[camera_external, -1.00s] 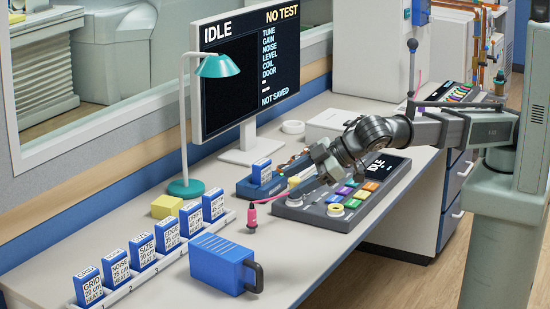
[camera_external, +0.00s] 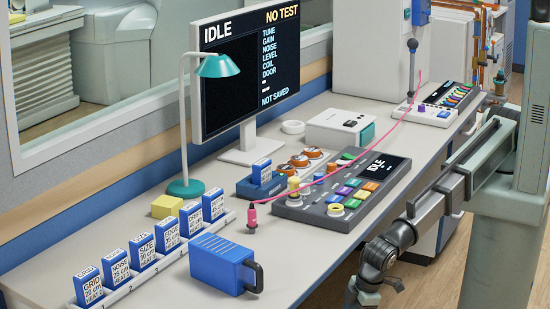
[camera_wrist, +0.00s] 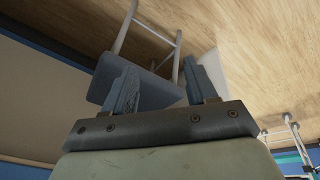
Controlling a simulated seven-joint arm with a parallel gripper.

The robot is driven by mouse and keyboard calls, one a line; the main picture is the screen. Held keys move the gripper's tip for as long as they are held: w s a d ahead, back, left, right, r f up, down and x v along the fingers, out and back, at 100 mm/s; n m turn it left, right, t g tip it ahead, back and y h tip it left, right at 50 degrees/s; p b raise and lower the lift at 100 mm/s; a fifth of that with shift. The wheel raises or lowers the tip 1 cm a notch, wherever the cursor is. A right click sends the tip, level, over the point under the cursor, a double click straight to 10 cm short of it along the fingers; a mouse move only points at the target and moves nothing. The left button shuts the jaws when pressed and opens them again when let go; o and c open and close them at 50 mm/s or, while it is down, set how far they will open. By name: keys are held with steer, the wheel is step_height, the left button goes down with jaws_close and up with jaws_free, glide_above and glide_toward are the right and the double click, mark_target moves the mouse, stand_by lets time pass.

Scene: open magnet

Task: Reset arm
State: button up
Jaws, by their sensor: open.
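My gripper (camera_external: 366,296) hangs off the front edge of the desk, low at the bottom of the external view, with its tips partly cut off by the frame. In the wrist view my gripper (camera_wrist: 165,88) has its two fingers spread apart with nothing between them. A chair or stool with a blue-grey seat (camera_wrist: 140,85) shows behind the fingers there. The control console (camera_external: 340,192) with coloured keys and a display reading IDLE lies on the desk, clear of my arm.
The desk (camera_external: 330,245) holds a monitor (camera_external: 250,70), a teal lamp (camera_external: 186,188), a rack of blue blocks (camera_external: 142,250), a blue case with a handle (camera_external: 222,262) and a pink cable (camera_external: 385,135) across the console. Wood floor (camera_external: 440,285) lies in front.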

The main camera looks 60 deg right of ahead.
steer(key=d+f+m+g+h, duration=0.3)
steer(key=d+f+m, duration=0.1)
steer(key=d+f, duration=0.85)
steer(key=w+d+f+m+g+h, duration=0.1)
steer(key=w+d+f+m, duration=0.1)
steer(key=d, duration=0.8)
steer(key=w+d+f+m+g+h, duration=0.1)
steer(key=w+d+f+m, duration=0.1)
steer(key=d, duration=0.9)
steer(key=s+d+f+g+y, duration=0.1)
steer(key=s+d, duration=0.1)
steer(key=d, duration=0.9)
steer(key=s+d+f+m+g+y, duration=0.1)
steer(key=s+d+f+g, duration=0.1)
steer(key=d, duration=1)
steer(key=s+d+f+g+y, duration=0.1)
steer(key=s+d+f+y, duration=0.1)
steer(key=d, duration=0.9)
steer(key=shift+s+d+m+g, duration=0.3)
steer(key=shift+s, duration=0.05)
steer(key=shift+f, duration=0.1)
